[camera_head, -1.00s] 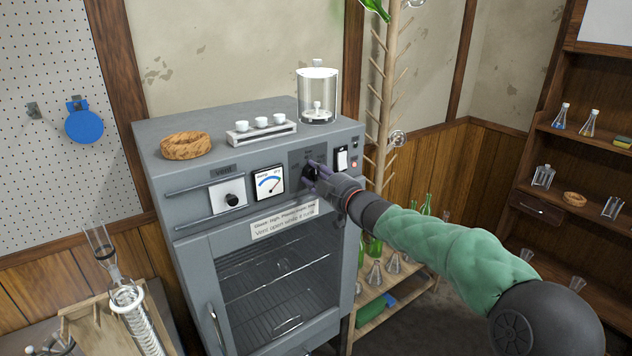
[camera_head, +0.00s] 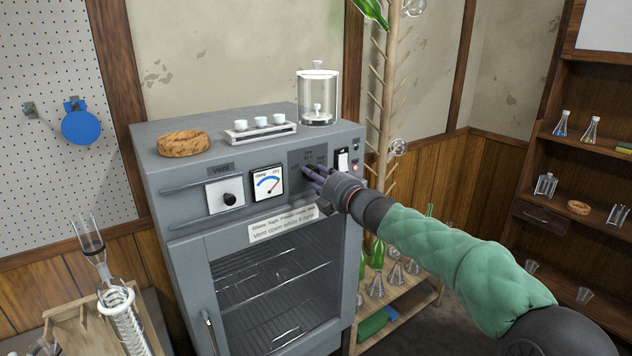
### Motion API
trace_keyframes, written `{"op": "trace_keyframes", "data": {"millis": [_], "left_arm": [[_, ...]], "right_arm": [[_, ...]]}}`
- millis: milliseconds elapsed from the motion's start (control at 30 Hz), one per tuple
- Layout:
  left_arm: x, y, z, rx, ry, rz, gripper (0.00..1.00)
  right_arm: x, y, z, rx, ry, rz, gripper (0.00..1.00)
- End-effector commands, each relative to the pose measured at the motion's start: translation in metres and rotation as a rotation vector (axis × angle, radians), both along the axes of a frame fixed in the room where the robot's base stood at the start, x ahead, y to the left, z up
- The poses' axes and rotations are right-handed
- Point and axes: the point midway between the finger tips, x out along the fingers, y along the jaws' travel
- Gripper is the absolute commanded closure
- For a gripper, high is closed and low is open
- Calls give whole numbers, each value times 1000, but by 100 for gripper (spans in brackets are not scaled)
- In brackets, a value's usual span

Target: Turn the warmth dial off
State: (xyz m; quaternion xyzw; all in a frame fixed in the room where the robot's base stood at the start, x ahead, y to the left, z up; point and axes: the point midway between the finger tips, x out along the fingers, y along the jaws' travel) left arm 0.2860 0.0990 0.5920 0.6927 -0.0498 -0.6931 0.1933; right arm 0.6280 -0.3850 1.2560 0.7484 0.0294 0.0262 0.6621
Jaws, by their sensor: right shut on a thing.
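The warmth dial (camera_head: 307,170) is a dark knob on a dark plate on the upper front of the grey oven cabinet (camera_head: 185,250). My right gripper (camera_head: 312,176) is at the dial and shut on it, and its fingers hide most of the knob. The dial's exact pointing direction is hidden. A white gauge (camera_head: 268,184) with a blue arc and a needle sits left of the dial. My left gripper is out of view.
A vent knob (camera_head: 230,199) sits left of the gauge, and a white rocker switch (camera_head: 342,160) with a lit red lamp (camera_head: 355,167) right of the dial. A cork ring (camera_head: 183,143), a rack of small cups (camera_head: 260,130) and a glass jar (camera_head: 317,98) stand on top.

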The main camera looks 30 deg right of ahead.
Motion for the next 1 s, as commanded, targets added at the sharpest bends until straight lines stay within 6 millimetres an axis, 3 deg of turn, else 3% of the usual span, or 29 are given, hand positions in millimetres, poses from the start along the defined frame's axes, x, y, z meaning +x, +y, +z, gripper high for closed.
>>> {"op": "trace_keyframes", "data": {"millis": [33, 333, 833, 867, 900, 933, 1000], "left_arm": [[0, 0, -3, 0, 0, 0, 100], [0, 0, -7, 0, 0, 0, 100], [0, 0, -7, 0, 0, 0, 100], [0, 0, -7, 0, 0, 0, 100], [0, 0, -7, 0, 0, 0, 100], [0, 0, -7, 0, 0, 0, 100], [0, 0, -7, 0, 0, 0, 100]], "right_arm": [[1, -1, -8, -23, 11, -3, 93], [1, -1, -7, -117, 2, -3, 93], [1, -1, -5, -132, -1, -3, 93], [1, -1, -5, -132, -1, -3, 52], [1, -1, -4, -132, -1, -3, 41], [1, -1, -4, -132, -2, -3, 37], [0, -1, -3, -132, -4, -2, 37]]}}
